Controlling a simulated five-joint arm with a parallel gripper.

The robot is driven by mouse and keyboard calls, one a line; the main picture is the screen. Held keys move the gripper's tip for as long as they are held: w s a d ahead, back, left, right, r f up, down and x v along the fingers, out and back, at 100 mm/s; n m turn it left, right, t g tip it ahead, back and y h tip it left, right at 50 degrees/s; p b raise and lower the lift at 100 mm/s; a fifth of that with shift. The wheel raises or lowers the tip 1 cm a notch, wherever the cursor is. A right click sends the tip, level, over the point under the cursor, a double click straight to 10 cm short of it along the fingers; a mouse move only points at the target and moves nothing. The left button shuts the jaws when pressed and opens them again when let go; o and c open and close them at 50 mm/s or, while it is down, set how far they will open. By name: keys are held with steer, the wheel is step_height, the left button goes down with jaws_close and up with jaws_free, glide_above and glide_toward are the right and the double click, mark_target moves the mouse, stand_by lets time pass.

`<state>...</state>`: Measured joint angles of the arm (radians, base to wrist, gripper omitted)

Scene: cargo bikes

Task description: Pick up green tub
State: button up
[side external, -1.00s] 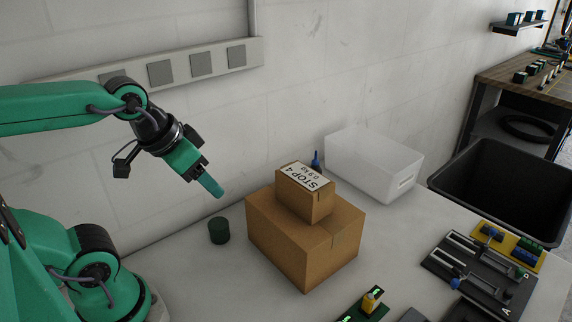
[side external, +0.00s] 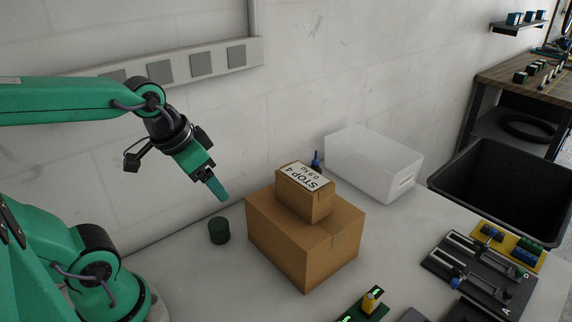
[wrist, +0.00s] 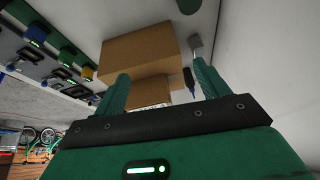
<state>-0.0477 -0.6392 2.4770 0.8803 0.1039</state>
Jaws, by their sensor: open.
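The green tub (side external: 219,230) is a small dark green cylinder standing upright on the table, left of the large cardboard box. In the wrist view a dark green round shape at the top edge, cut off by the frame, looks like the tub (wrist: 188,5). My gripper (side external: 221,194) is above the table, higher than the tub and apart from it, pointing down and to the right. In the wrist view the two green fingers of my gripper (wrist: 161,70) are spread apart with nothing held between them.
A large cardboard box (side external: 279,243) stands right of the tub, with a smaller labelled box (side external: 303,203) on top. The wall runs close behind the tub. Black fixtures (side external: 478,270) stand at right.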

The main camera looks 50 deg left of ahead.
steer(key=w+a+f+m+g, duration=0.25)
steer(key=w+a+f, duration=0.2)
steer(key=f, duration=0.25)
steer(key=m+g, duration=0.2)
glide_above(218, 223)
step_height(218, 223, down, 6)
steer(key=shift+a+f, duration=0.15)
steer(key=shift+f, duration=0.1)
steer(key=shift+f+n, duration=0.25)
steer(key=shift+f, duration=1.05)
steer(key=shift+f, duration=2.6)
steer(key=shift+c, duration=0.2)
steer(key=c, duration=1.1)
